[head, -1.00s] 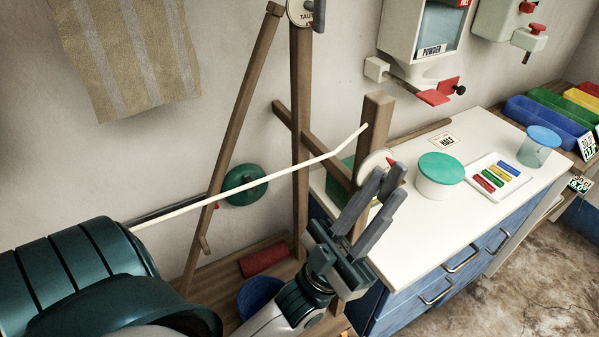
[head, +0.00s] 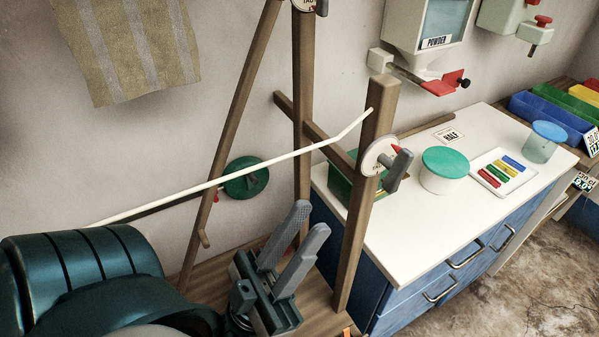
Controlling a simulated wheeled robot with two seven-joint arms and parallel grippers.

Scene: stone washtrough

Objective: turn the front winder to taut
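The front winder is a white disc (head: 380,156) with a grey handle (head: 398,171) and a red tip (head: 403,151). It sits on the side of the front wooden post (head: 362,215). The lettering on the disc is too small to read surely. A white line (head: 240,175) runs from this post to the left and bends near the post. My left gripper (head: 308,222) is open and empty, left of the front post and below the winder, apart from it. Nothing hides the handle. My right gripper is not in view.
Another winder (head: 308,6) is cut off at the top on the rear post (head: 302,110). A white counter (head: 400,235) with a green-lidded tub (head: 444,170) stands right of the front post. A powder dispenser (head: 425,45) hangs on the wall. A green round thing (head: 245,177) is behind the line.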

